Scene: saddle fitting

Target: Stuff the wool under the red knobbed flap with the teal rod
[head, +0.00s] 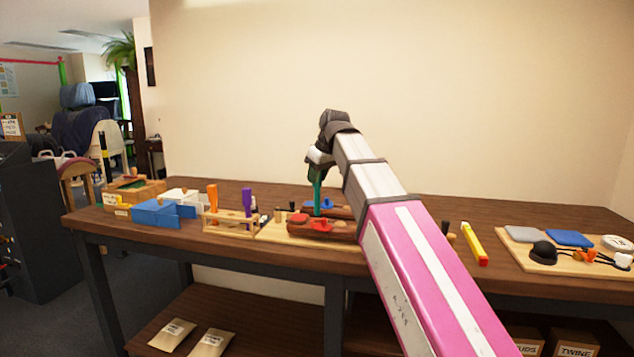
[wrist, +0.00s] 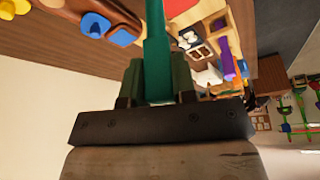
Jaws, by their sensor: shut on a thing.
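My gripper (head: 316,172) is shut on the teal rod (head: 318,196), which points down over the saddle board; the wrist view shows the rod (wrist: 157,50) between two dark green fingers (wrist: 156,88). The red flap (head: 322,226) lies on a brown leather piece at the front of the board. Another red part (head: 297,218) sits just left of it. A blue knobbed flap (head: 323,206) lies behind; it also shows in the wrist view (wrist: 97,25). The rod's lower end is close to these flaps; I cannot tell whether it touches. I cannot make out the wool.
Left of the board stand a wooden rack (head: 230,224) with an orange tool (head: 213,197) and a purple tool (head: 247,202), and a blue box (head: 155,213). A yellow bar (head: 475,243) and a light board (head: 550,262) lie to the right. The back right tabletop is clear.

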